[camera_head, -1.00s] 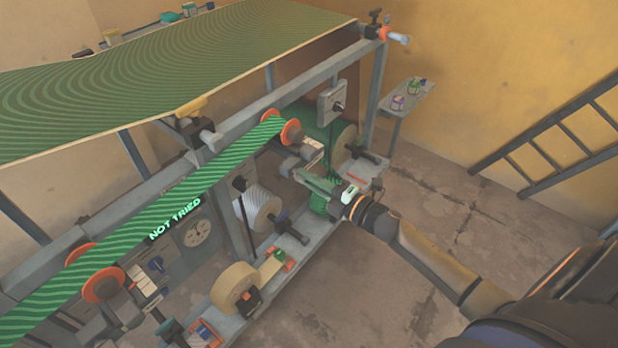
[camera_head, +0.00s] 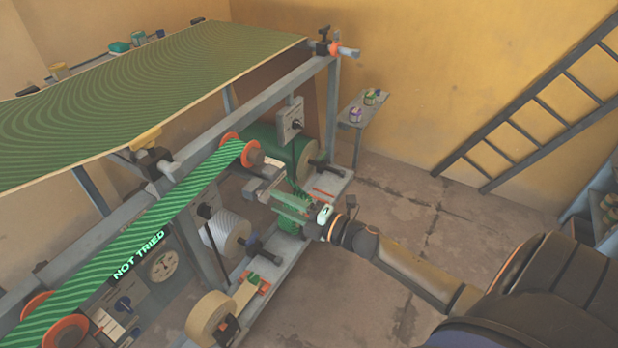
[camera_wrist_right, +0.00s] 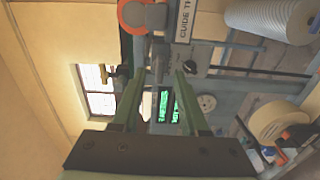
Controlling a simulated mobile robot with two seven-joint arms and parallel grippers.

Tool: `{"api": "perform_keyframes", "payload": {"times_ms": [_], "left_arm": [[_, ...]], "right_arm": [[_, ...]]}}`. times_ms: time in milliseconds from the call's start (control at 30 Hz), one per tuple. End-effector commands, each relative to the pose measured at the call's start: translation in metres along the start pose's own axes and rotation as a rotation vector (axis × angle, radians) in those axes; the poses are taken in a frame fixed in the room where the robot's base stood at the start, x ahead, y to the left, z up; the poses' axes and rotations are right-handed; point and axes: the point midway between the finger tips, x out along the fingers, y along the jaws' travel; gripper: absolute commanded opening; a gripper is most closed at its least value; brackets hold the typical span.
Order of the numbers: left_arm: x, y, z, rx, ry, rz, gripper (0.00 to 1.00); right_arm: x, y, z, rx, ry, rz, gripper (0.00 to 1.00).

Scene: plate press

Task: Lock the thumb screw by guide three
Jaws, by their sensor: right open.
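My right gripper (camera_head: 284,203) is beside the lower web frame, in front of the orange-rimmed guide roller (camera_head: 250,153). Its two green fingers are open in the right wrist view (camera_wrist_right: 158,78). A grey metal stem with a knob-like end (camera_wrist_right: 158,58) shows in line with the gap between the fingertips. It looks like the thumb screw, but I cannot tell whether the fingers are around it or short of it. Next to it is a white label, partly cut off, reading "GUIDE TH" (camera_wrist_right: 185,20). An orange ring (camera_wrist_right: 133,14) is beside the label. My left gripper is not in view.
A large green roll (camera_head: 300,152) stands behind my right gripper. A tan roll (camera_head: 210,318) is at the front. The floor (camera_head: 400,215) to the right is clear; a ladder (camera_head: 540,105) leans on the wall.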

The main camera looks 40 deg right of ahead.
Motion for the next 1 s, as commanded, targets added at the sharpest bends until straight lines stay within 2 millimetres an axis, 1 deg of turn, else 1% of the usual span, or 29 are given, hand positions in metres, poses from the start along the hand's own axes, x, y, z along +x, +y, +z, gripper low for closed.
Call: {"api": "perform_keyframes", "payload": {"times_ms": [33, 300, 500, 700, 1000], "left_arm": [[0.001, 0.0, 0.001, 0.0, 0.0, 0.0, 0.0], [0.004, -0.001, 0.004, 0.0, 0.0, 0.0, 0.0], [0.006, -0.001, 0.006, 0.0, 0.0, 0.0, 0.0], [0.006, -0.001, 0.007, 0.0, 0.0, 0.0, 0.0], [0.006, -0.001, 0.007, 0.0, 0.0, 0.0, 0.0]], "right_arm": [[-0.011, -0.003, -0.001, 0.001, 0.001, -0.004, 0.44], [-0.061, -0.002, -0.001, 0.001, -0.001, -0.004, 0.44], [-0.089, -0.001, -0.001, 0.002, 0.0, -0.001, 0.44], [-0.1, -0.001, 0.0, 0.001, 0.0, -0.001, 0.44], [-0.101, 0.0, 0.0, 0.001, 0.0, 0.0, 0.44]]}}
